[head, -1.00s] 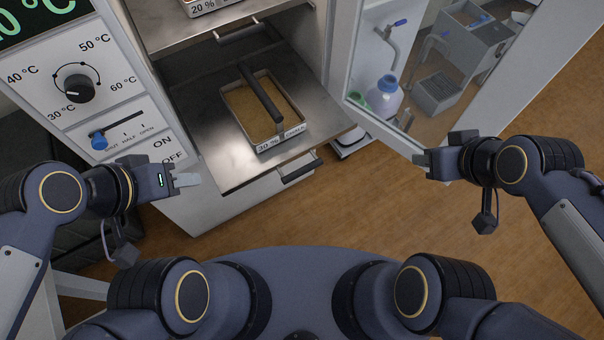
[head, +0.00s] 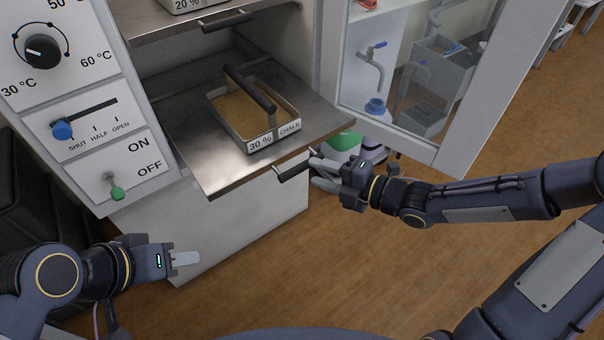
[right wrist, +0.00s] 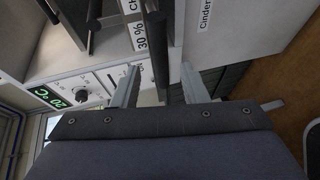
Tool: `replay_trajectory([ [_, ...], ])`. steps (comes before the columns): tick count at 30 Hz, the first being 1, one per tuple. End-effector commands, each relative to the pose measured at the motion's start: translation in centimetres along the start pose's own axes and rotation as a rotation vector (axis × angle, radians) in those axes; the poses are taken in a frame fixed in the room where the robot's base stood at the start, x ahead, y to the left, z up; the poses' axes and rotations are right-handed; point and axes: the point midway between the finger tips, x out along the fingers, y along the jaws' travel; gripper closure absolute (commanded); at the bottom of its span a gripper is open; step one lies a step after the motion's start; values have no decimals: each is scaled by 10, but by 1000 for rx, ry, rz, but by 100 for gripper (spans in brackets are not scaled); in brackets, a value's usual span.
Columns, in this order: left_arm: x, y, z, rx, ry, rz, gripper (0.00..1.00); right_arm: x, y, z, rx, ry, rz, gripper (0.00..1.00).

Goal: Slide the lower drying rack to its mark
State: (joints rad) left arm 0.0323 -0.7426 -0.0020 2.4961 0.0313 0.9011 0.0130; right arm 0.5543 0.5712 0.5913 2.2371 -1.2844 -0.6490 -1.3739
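The lower drying rack (head: 200,155) is a metal shelf drawn partly out of the cabinet, with a dark bar handle (head: 291,168) on its front edge. On it sits a tray (head: 252,122) labelled 30 % CHALK, with a dark carrying bar. My right gripper (head: 318,173) is at the handle's right end. In the right wrist view its two fingers (right wrist: 158,88) are apart, with the dark handle bar (right wrist: 156,50) lying between or just beyond them; contact cannot be told. My left gripper (head: 196,258) is left of the rack, away from it. I cannot make out the rack's mark.
The upper rack (head: 205,24) with a 20 % tray is above. Left is a control panel (head: 85,110) with dial, slider and ON/OFF switch. The open glass door (head: 425,80) stands at right, behind my right arm. Bare floor (head: 350,270) lies in front.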

Motion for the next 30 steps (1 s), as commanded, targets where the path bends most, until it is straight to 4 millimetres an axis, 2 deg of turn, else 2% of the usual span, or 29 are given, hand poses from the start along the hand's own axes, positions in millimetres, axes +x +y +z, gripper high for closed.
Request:
replay_trajectory([
  [3,7,-3,4,0,0,0,63,22,-3,-1,1,4,0,60],
  [9,11,-5,6,0,0,0,63,46,-2,0,2,1,-1,60],
  [20,12,-5,6,0,0,0,63,54,0,0,3,-2,-3,60],
  [30,12,-5,6,0,0,0,63,53,-1,0,3,-2,-3,100],
])
